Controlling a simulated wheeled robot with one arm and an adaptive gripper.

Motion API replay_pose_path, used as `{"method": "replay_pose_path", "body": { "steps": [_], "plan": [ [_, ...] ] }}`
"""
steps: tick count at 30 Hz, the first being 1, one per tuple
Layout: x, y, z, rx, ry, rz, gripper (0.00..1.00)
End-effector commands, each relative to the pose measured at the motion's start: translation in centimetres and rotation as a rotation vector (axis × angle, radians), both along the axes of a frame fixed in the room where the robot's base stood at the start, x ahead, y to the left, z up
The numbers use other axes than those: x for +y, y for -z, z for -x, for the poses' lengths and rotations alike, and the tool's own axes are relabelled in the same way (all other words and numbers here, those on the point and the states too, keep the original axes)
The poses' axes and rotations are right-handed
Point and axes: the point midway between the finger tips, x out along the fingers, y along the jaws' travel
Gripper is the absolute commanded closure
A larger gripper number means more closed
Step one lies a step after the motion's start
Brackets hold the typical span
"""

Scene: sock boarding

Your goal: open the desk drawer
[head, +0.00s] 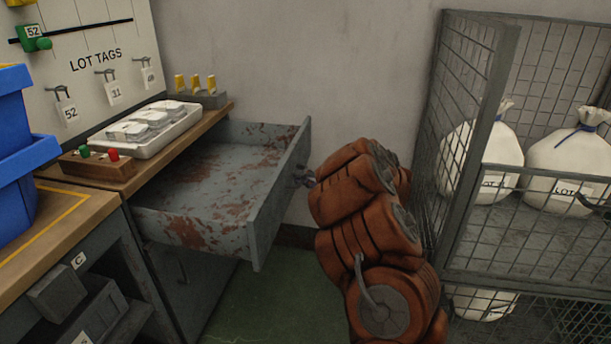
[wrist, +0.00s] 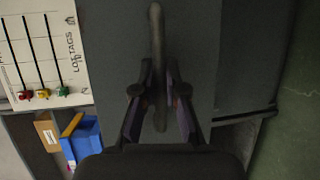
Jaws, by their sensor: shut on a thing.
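The desk drawer (head: 230,185) is pulled far out from under the desk's wooden top in the head view. Its grey metal is rusty, and the visible part of its inside looks empty. My gripper (head: 304,177) is at the drawer's front, mostly hidden behind my orange arm. In the wrist view, the drawer front (wrist: 185,50) fills the middle, and my gripper (wrist: 159,98) has one finger on each side of the bar handle (wrist: 156,40). The fingers are shut on the handle.
A white tray (head: 150,131) and a wooden block with green and red knobs (head: 98,165) stand on the desk top. Blue bins (head: 25,150) are at left. A wire cage (head: 470,120) with white sacks (head: 565,165) stands close to my arm at right. Green floor (head: 270,300) shows below the drawer.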

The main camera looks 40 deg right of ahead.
Motion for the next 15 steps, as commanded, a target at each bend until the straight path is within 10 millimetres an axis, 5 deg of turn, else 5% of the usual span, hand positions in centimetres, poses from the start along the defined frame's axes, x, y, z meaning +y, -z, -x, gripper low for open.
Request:
{"method": "replay_pose_path", "body": {
  "steps": [14, 15],
  "plan": [
    [0.3, 0.03, 0.08, 0.0, -0.012, 0.0, 1.0],
    [0.29, 0.03, 0.08, 0.0, -0.012, 0.0, 0.86]
  ]
}}
